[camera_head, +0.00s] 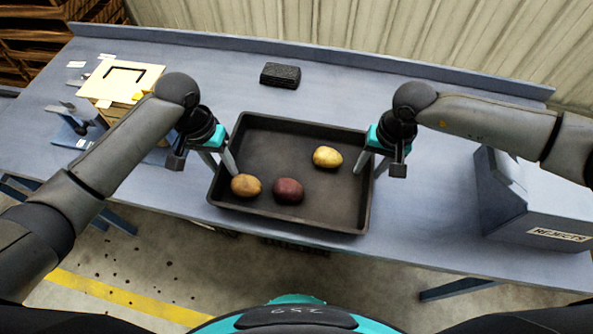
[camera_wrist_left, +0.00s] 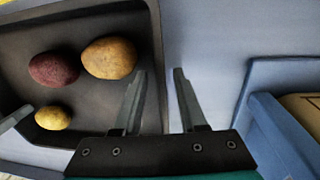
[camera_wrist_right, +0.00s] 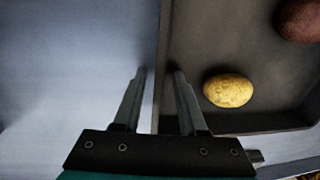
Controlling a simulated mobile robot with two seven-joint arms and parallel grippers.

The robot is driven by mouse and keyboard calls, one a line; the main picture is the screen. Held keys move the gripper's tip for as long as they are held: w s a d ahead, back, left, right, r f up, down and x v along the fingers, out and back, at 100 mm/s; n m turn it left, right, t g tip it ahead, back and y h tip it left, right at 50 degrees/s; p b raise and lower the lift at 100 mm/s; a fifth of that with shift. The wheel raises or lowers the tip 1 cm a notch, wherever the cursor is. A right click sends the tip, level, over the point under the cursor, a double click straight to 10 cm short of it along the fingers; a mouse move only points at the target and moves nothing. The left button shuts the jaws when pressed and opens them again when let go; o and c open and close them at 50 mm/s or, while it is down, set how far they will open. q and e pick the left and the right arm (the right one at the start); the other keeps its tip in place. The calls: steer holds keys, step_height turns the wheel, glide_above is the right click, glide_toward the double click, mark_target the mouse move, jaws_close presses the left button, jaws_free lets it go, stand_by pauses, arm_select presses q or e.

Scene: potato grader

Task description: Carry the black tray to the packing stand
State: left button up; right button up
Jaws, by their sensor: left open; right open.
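The black tray (camera_head: 300,219) lies on the blue-grey bench and holds a brown potato (camera_head: 246,185), a dark red potato (camera_head: 288,190) and a yellow potato (camera_head: 327,156). My left gripper (camera_head: 225,172) is open at the tray's left wall. In the left wrist view its fingers (camera_wrist_left: 160,72) are on either side of that wall (camera_wrist_left: 156,50). My right gripper (camera_head: 368,168) is open at the tray's right wall. In the right wrist view its fingers (camera_wrist_right: 159,72) are on either side of that wall (camera_wrist_right: 164,45). I cannot tell which thing is the packing stand.
A grey bin labelled REJECTS (camera_head: 530,208) stands at the right. A black block (camera_head: 280,75) lies behind the tray. A cardboard box with a pale yellow top (camera_head: 120,80) and blue metal parts (camera_head: 70,130) stand at the left. The bench behind the tray is mostly clear.

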arm_select(q)
jaws_close()
arm_select(e)
jaws_close()
stand_by(1.3)
